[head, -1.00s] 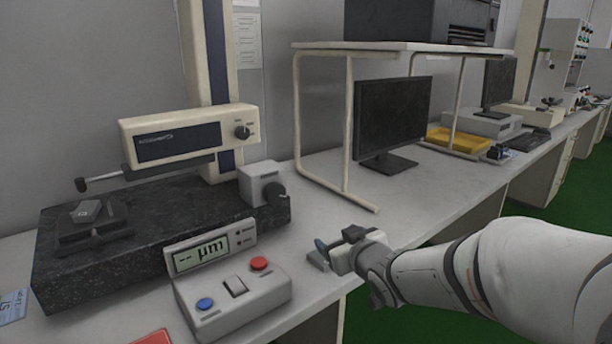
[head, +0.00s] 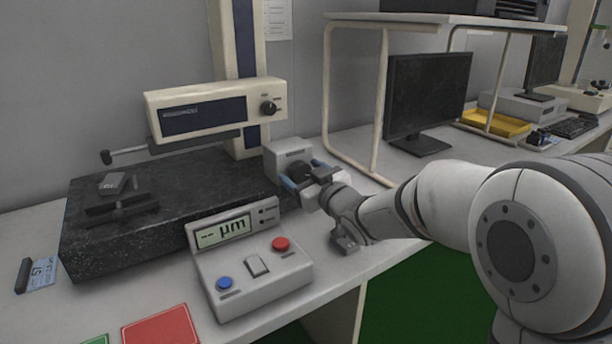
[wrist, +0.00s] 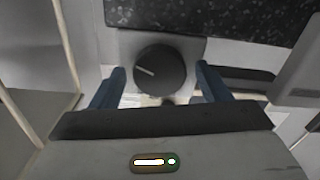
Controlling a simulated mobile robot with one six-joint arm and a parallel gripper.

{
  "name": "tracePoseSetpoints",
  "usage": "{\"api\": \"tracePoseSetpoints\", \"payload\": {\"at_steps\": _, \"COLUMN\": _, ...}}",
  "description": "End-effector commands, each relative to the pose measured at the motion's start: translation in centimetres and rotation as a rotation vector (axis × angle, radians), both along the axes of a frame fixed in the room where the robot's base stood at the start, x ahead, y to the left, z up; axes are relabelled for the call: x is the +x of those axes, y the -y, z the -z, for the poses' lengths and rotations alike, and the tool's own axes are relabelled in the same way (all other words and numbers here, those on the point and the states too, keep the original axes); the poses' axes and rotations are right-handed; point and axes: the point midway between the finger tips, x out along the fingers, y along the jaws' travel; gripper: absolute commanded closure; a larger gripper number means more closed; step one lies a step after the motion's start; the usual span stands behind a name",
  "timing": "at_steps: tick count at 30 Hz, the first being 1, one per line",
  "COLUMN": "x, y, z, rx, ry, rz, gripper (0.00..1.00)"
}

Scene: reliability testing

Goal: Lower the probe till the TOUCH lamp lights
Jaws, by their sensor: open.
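The probe (head: 107,157) sticks out left from the cream measuring head (head: 212,109) on the column, raised above the granite plate (head: 95,250). Below it a small grey block (head: 113,183) sits in a dark holder (head: 120,208). A grey box with a round black knob (head: 300,172) stands at the plate's right end. My gripper (head: 305,178) is open at this knob. In the wrist view the knob (wrist: 160,72) lies between and just beyond the blue fingertips (wrist: 160,80), with gaps on both sides. A control box (head: 256,275) shows "-- µm"; its small indicators look dark.
The control box has a blue button (head: 224,284), a red button (head: 281,244) and a rocker switch, close to my gripper's left. A shelf frame (head: 378,100) and a monitor (head: 428,95) stand behind right. Red card (head: 162,328) lies in front.

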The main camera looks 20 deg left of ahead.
Motion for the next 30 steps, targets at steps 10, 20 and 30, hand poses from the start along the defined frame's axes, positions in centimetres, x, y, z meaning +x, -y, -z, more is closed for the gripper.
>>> {"api": "tracePoseSetpoints", "payload": {"at_steps": 10, "x": 0.11, "y": -0.03, "z": -0.03, "rx": -0.001, "ry": -0.001, "rz": 0.001, "gripper": 0.37}}
{"api": "tracePoseSetpoints", "payload": {"at_steps": 20, "x": 0.13, "y": 0.02, "z": -0.03, "rx": 0.0, "ry": 0.0, "rz": 0.002, "gripper": 0.64}}
{"api": "tracePoseSetpoints", "payload": {"at_steps": 30, "x": 0.2, "y": 0.17, "z": -0.05, "rx": 0.008, "ry": -0.011, "rz": 0.004, "gripper": 0.75}}
